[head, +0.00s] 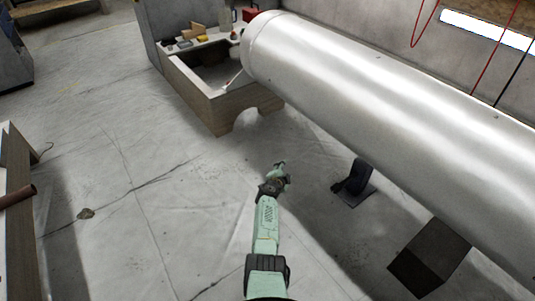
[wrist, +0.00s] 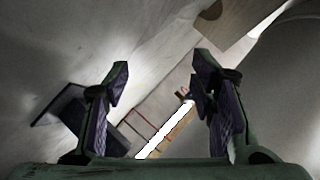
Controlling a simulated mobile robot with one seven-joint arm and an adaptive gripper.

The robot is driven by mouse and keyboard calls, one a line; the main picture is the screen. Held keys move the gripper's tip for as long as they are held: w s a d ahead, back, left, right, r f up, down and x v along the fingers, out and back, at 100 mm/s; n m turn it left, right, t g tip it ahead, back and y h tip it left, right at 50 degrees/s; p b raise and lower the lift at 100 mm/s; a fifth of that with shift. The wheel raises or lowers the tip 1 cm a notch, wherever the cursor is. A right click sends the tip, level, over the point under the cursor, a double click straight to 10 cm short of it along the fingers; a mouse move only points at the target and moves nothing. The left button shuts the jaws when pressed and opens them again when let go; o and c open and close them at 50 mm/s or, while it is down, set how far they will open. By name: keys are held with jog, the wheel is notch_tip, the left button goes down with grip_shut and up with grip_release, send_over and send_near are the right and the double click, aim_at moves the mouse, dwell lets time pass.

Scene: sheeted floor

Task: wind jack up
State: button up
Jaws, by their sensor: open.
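A small black device (head: 355,180), which looks like the jack, stands on a flat dark plate on the floor below the big silver cylinder. Its top does not reach the cylinder, as far as I can tell. My gripper (head: 272,177) is over the floor to the left of the device, apart from it and empty. In the wrist view my gripper (wrist: 163,80) shows two spread fingers with nothing between them. A dark flat shape (wrist: 65,112) is partly hidden behind the left finger; I cannot tell whether it is the jack. No crank handle can be made out.
The silver cylinder (head: 400,100) runs across the upper right, low over the floor. A dark block (head: 430,258) stands under it. A wooden-sided bench (head: 215,105) with small items is at the back. A table edge (head: 18,225) is at left. The floor between is largely clear.

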jog(key=s+a+r+n+t+h, duration=0.1)
jog(key=a+r+n+t+h, duration=0.1)
jog(key=r, duration=0.4)
jog(key=s+a+r+n+t+h, duration=0.1)
jog(key=a+r+n+t+h, duration=0.1)
jog(key=a+r+n, duration=0.3)
jog(key=shift+s+a+r+n+t, duration=0.3)
jog(key=shift+r+t, duration=0.2)
jog(key=shift+r, duration=0.5)
jog(key=shift+w, duration=0.1)
